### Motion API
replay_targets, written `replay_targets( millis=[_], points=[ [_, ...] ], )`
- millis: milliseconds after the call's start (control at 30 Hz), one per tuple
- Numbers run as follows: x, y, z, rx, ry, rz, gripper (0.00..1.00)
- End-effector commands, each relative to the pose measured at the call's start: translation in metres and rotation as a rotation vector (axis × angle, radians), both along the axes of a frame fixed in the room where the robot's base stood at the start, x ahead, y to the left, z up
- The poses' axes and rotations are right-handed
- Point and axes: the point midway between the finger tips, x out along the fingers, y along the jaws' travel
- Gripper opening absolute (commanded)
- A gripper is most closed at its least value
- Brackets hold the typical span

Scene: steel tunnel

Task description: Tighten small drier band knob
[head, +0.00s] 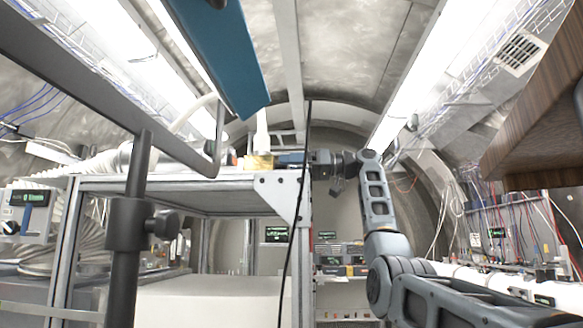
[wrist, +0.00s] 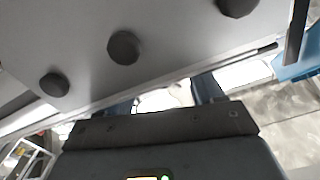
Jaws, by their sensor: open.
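In the wrist view, a grey panel fills the upper left and carries three dark round knobs: a small left one (wrist: 55,84), a larger middle one (wrist: 123,47) and one cut off by the top edge (wrist: 237,8). I cannot tell which, if any, is the small drier band knob. My gripper (wrist: 165,98) is open, its two dark fingers apart with no object visible between them. In the head view my gripper (head: 288,158) is above the metal frame's top, beside a yellowish block (head: 258,162). I cannot tell whether they touch.
A metal-framed shelf (head: 262,200) stands below my gripper. A black stand with a clamp knob (head: 162,222) is at front left. A blue panel (head: 222,60) hangs overhead. A wooden board (head: 530,125) juts in at right. Cables line the right wall.

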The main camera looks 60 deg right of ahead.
Motion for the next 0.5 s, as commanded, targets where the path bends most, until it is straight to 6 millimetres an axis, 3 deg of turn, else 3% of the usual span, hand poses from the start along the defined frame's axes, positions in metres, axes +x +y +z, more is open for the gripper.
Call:
replay_targets(
  millis=[233,500],
  points=[
    [-0.008,-0.004,-0.001,0.0,-0.001,-0.001,0.67],
    [-0.047,-0.02,-0.002,0.0,-0.002,-0.001,0.67]
  ],
)
